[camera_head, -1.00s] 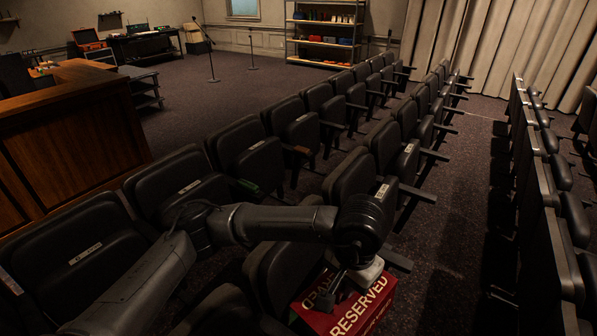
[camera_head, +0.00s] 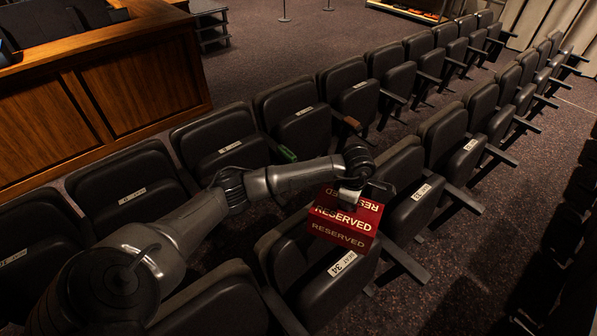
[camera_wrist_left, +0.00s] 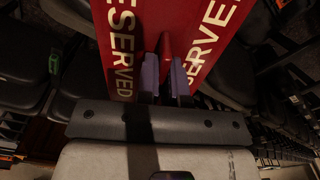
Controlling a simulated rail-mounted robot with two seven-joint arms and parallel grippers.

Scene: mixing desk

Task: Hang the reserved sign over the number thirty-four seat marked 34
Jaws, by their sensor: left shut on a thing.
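The red reserved sign (camera_head: 345,226), a folded board with "RESERVED" in pale letters, hangs from my left gripper (camera_head: 353,188) in the head view. The gripper is shut on its upper edge. The dark seat marked 34 (camera_head: 290,262) has a white label (camera_head: 342,263) just below the sign in the picture. The sign overlaps the back right part of this seat in the picture; I cannot tell whether they touch. In the left wrist view the left gripper's fingers (camera_wrist_left: 166,78) pinch the sign (camera_wrist_left: 208,28) between its two lettered faces. My right gripper is not in view.
The neighbouring seat (camera_head: 415,208) with its own label stands close to the right of the sign. More dark seats (camera_head: 220,140) run in rows behind. A wooden counter (camera_head: 130,90) stands at the upper left. Dark carpet (camera_head: 440,270) lies open at the right.

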